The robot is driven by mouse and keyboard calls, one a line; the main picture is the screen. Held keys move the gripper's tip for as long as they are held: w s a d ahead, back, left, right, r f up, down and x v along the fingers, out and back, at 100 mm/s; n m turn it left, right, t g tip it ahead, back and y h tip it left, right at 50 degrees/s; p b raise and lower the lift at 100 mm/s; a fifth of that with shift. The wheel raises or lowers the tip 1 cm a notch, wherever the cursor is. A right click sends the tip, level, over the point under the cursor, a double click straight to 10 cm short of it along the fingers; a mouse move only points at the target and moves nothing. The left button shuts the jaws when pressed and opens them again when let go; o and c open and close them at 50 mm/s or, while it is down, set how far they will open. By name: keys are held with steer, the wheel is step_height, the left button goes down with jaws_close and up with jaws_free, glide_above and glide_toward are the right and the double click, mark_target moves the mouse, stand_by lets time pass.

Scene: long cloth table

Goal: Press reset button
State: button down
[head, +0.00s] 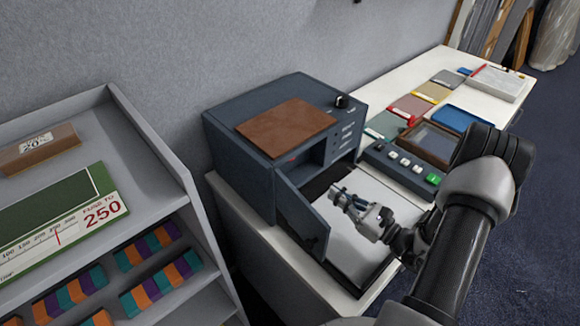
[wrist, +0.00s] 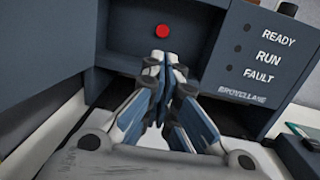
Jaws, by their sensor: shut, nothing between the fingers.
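A round red button (wrist: 162,31) sits on the inner back wall of a dark blue-grey cabinet (head: 238,150). No reset label is legible by it. In the wrist view my gripper (wrist: 163,62) is shut and empty, its fingertips just below the button in the picture; whether they touch it I cannot tell. In the head view my gripper (head: 338,192) is in front of the cabinet's open bay, above a white surface. The cabinet door (head: 302,221) stands open, to the left of my gripper.
The cabinet's right panel (wrist: 255,60) reads READY, RUN and FAULT. A brown board (head: 286,122) lies on top. A control box (head: 400,168) with white buttons and a green one (head: 433,179) stands right of the bay. A grey shelf (head: 150,150) stands at left.

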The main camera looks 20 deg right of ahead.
steer(key=shift+s+d, duration=0.1)
steer(key=shift+d, duration=0.15)
steer(key=b+x, duration=0.2)
steer(key=x, duration=1)
steer(key=shift+a, duration=0.3)
steer(key=shift+x, duration=0.95)
steer(key=shift+d, duration=0.1)
